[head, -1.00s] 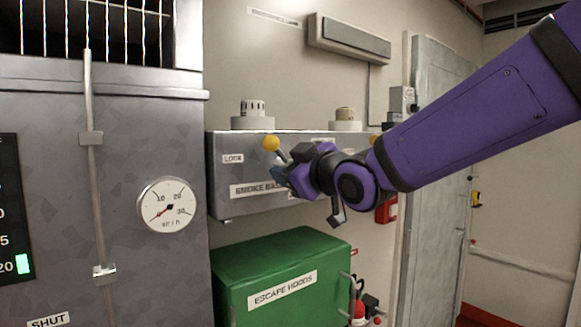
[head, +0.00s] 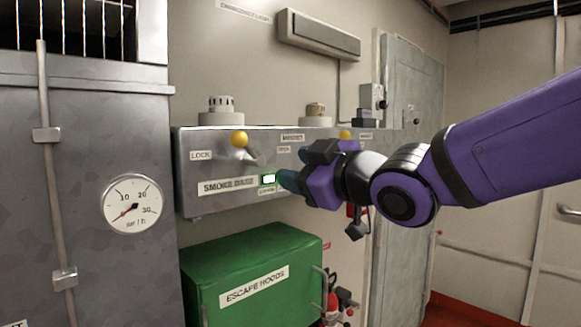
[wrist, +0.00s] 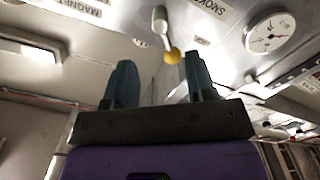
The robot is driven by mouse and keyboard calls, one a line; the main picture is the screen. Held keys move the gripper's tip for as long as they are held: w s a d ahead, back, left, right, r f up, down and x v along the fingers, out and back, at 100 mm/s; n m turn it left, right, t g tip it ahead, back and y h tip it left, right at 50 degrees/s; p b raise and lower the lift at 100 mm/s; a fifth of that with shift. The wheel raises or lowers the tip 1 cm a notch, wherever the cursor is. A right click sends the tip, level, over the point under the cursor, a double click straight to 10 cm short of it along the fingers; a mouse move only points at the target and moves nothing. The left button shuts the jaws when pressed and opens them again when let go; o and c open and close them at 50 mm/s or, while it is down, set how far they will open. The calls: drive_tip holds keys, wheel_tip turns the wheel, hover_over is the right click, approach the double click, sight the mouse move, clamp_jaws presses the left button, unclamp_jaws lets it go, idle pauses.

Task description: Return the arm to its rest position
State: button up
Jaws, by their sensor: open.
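My gripper (head: 284,180) is at the end of my purple arm, in front of the grey smoke-labelled panel (head: 185,178) in the head view. In the wrist view its two dark teal fingers (wrist: 160,88) stand apart with nothing gripped between them.
A green ESCAPE HOODS box (head: 245,262) stands below the panel. A round gauge (head: 133,204) is on the grey cabinet (head: 85,260) at left, with a vertical rod (head: 48,190). Open space lies right.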

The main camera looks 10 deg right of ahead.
drive_tip(key=shift+d, duration=0.1)
drive_tip(key=d+f+m+h, duration=0.4)
drive_tip(key=d+m+h, duration=0.15)
drive_tip(key=d, duration=0.35)
drive_tip(key=s+d+f+m+g+h, duration=0.2)
drive_tip(key=s+d+f+m+g, duration=0.2)
drive_tip(key=s, duration=0.4)
drive_tip(key=s+d+f+m+g+h, duration=0.2)
drive_tip(key=s+d+f+m+g, duration=0.2)
drive_tip(key=s+d, duration=0.4)
drive_tip(key=shift+s+f+g, duration=0.6)
drive_tip(key=shift+f+g, duration=0.25)
drive_tip(key=shift+g, duration=0.05)
